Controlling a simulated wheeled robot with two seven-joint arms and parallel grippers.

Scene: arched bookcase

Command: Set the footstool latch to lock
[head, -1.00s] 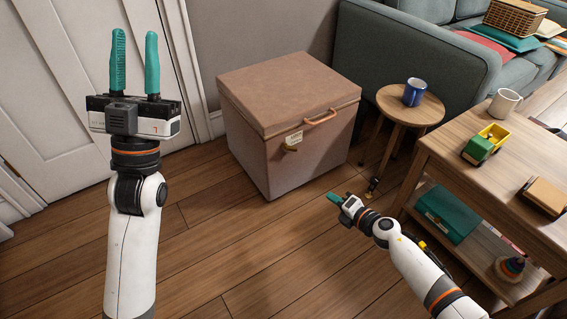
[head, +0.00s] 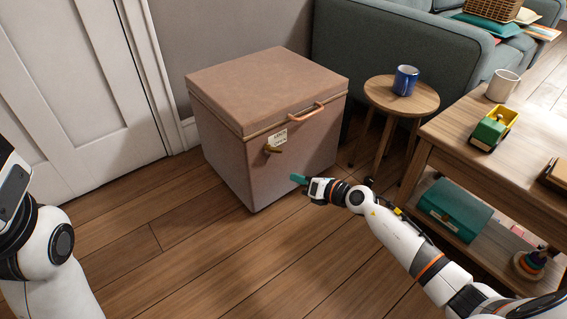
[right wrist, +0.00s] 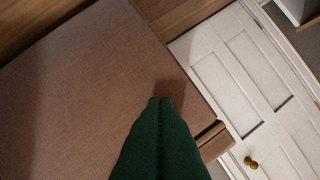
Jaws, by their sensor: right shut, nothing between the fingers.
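The footstool (head: 230,122) is a brownish-pink padded box with a shut lid, standing on the floor in the middle of the head view. Its brass latch (head: 273,149) sits on the front face below a small pale label (head: 280,137); the lever lies roughly level, and the label is too small to read. My right gripper (head: 297,179) is shut and empty, in front of the front face, below and right of the latch. In the right wrist view its green fingers (right wrist: 160,140) are together before the footstool's surface (right wrist: 80,90); the latch cannot be made out there.
An orange handle (head: 305,111) is on the footstool's front near the lid. A round side table (head: 425,103) with a blue mug (head: 405,80) stands to the right, beside a wooden shelf table (head: 465,150). A white door (head: 80,80) is at left. Floor in front is clear.

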